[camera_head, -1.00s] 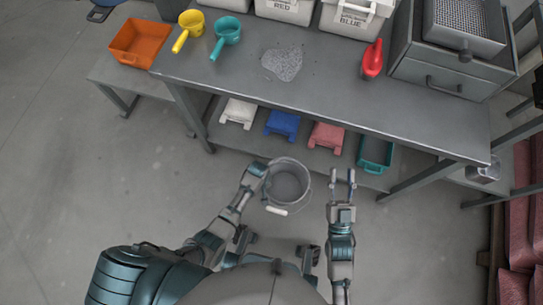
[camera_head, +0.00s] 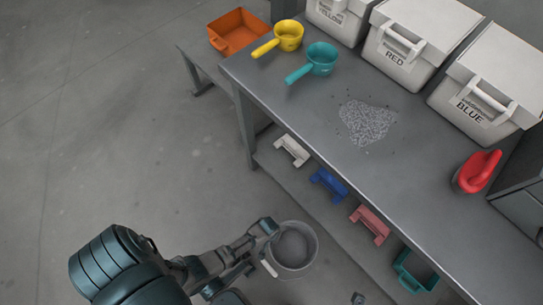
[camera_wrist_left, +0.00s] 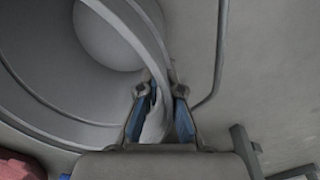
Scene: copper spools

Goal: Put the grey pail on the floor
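The grey pail (camera_head: 293,250) is at the bottom middle of the head view, in front of the workbench, with its white handle grip hanging on the near left side. My left gripper (camera_head: 268,228) is at the pail's left rim. In the left wrist view the pail (camera_wrist_left: 55,75) fills the upper left, and its rim passes between the two blue-padded fingers (camera_wrist_left: 160,115), which are closed on it. I cannot tell whether the pail's base touches the floor (camera_head: 100,150). A small dark tip at the bottom edge, likely my right gripper (camera_head: 358,298), is mostly cut off.
The workbench (camera_head: 290,105) carries yellow (camera_head: 289,36) and teal (camera_head: 321,58) scoops, a grey granule pile (camera_head: 367,122), a red scoop (camera_head: 477,171) and labelled white bins (camera_head: 405,45). Its lower shelf holds several small coloured items. An orange tray (camera_head: 238,32) sits at left. Floor at left is clear.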

